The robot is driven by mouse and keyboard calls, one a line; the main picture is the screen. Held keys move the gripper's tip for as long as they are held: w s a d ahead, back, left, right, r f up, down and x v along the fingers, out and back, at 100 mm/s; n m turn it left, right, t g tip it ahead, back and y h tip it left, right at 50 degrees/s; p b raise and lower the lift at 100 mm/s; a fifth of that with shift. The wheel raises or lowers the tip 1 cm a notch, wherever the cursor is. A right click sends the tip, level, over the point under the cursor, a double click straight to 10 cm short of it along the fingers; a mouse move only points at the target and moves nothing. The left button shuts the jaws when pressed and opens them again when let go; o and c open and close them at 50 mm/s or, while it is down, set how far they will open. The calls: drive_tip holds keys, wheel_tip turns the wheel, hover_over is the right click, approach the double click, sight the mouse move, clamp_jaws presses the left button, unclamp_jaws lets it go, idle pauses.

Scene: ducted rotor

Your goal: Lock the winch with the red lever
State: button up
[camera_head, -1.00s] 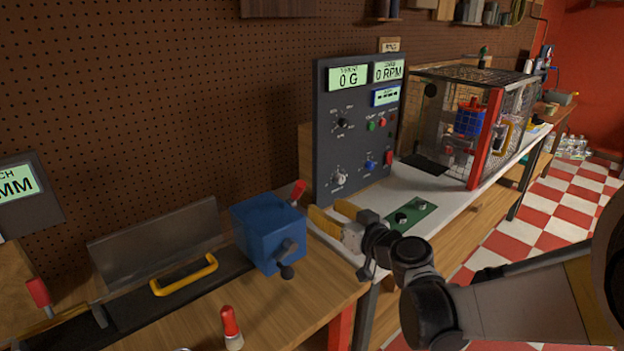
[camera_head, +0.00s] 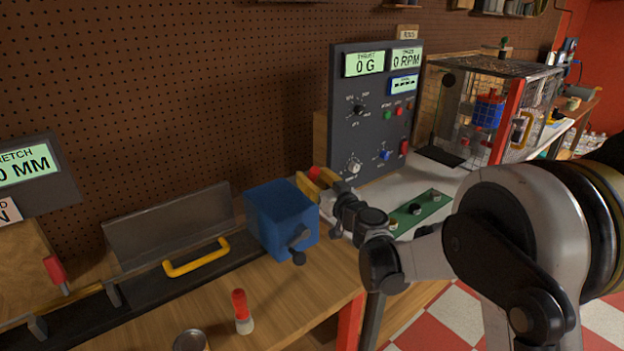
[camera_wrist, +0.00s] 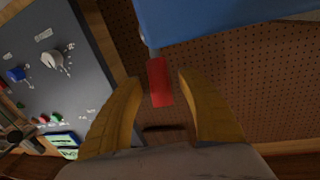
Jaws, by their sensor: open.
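The winch is a blue box (camera_head: 281,217) with a dark crank on its front, standing on the wooden bench in the head view. Its red lever (camera_head: 315,173) sticks up at the box's right side, partly hidden by my gripper. My gripper (camera_head: 314,182) has yellow fingers and is at the lever. In the wrist view, the red lever (camera_wrist: 159,82) hangs from the blue box (camera_wrist: 220,16) and lies between my two open fingers (camera_wrist: 160,98), with a gap on each side. I see no contact between the fingers and the lever.
A dark panel (camera_head: 372,130) with knobs and displays stands right behind my gripper. A yellow handle (camera_head: 197,258) and metal plate are left of the winch. A red-topped object (camera_head: 241,311) stands in front. A wire cage (camera_head: 490,110) is at the right.

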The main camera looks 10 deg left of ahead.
drive_tip(key=shift+w+a, duration=0.15)
drive_tip(key=shift+w, duration=0.05)
clamp_jaws()
